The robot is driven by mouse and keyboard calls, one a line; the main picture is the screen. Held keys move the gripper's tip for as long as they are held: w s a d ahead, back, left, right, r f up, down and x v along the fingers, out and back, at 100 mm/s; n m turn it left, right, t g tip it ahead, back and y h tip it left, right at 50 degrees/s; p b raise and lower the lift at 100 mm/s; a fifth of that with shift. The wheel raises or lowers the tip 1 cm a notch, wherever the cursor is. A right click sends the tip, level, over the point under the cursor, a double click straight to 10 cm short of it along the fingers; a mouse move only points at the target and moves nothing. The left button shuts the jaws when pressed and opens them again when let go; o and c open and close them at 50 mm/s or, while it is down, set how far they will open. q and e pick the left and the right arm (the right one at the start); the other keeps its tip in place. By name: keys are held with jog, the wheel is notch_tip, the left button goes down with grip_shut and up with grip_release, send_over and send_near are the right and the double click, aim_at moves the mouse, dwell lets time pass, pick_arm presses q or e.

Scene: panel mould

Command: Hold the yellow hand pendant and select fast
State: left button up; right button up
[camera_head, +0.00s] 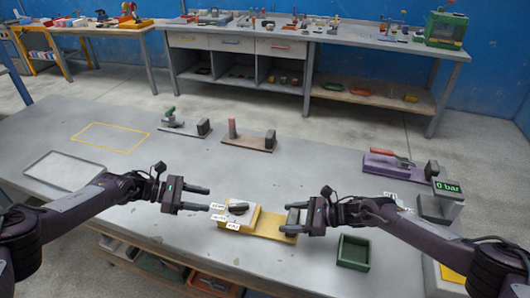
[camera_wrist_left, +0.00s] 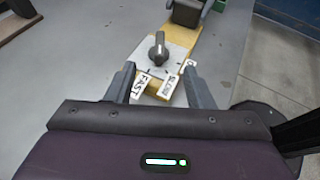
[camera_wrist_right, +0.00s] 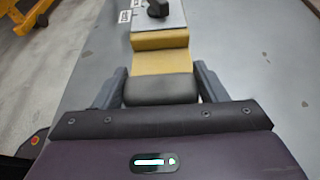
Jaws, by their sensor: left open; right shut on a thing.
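The yellow hand pendant (camera_head: 270,226) lies on the grey table. It has a light plate with a dark rotary knob (camera_wrist_left: 158,47) and white labels along one edge. In the left wrist view I read FAST (camera_wrist_left: 141,85) and SLOW (camera_wrist_left: 167,87); a third label is partly hidden by a finger. I cannot tell which label the knob points to. My right gripper (camera_head: 293,217) is shut on the pendant's dark grey grip (camera_wrist_right: 160,90). My left gripper (camera_head: 208,198) is open and empty, just left of the labelled edge, its fingers short of the knob.
A green open box (camera_head: 353,240) stands right of the pendant, near my right arm. A gauge block reading 0 bar (camera_head: 446,188) and a purple base with a red-handled clamp (camera_head: 385,165) are further right. Two fixtures stand behind.

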pick_arm(q)
jog(key=shift+o, duration=2.3)
jog(key=shift+d+f, duration=0.2)
jog(key=shift+d, duration=0.15)
jog(key=shift+o, duration=0.9)
jog(key=d+f+t, duration=0.1)
jog(key=d, duration=0.2)
jog(key=d+f+t, duration=0.1)
jog(key=d, duration=0.3)
jog(key=d+f+t, duration=0.1)
jog(key=d+t, duration=0.1)
jog(key=d, duration=0.2)
jog(key=shift+f, duration=0.15)
jog(key=d+r+t, duration=0.1)
jog(key=d+t, duration=0.1)
jog(key=d+r+n+t+y, duration=0.1)
jog(key=d+t, duration=0.1)
jog(key=d+r+n+t, duration=0.1)
jog(key=d+t, duration=0.1)
jog(key=shift+w, duration=0.2)
notch_tip(320, 180, up, 2)
jog(key=n+t+y, duration=0.3)
jog(key=n+y, duration=0.1)
jog(key=n+g+y, duration=0.2)
jog(key=n+y, duration=0.8)
jog(key=n, duration=0.2)
send_near(239, 205)
jog(key=x, duration=1)
jog(key=shift+w, duration=0.1)
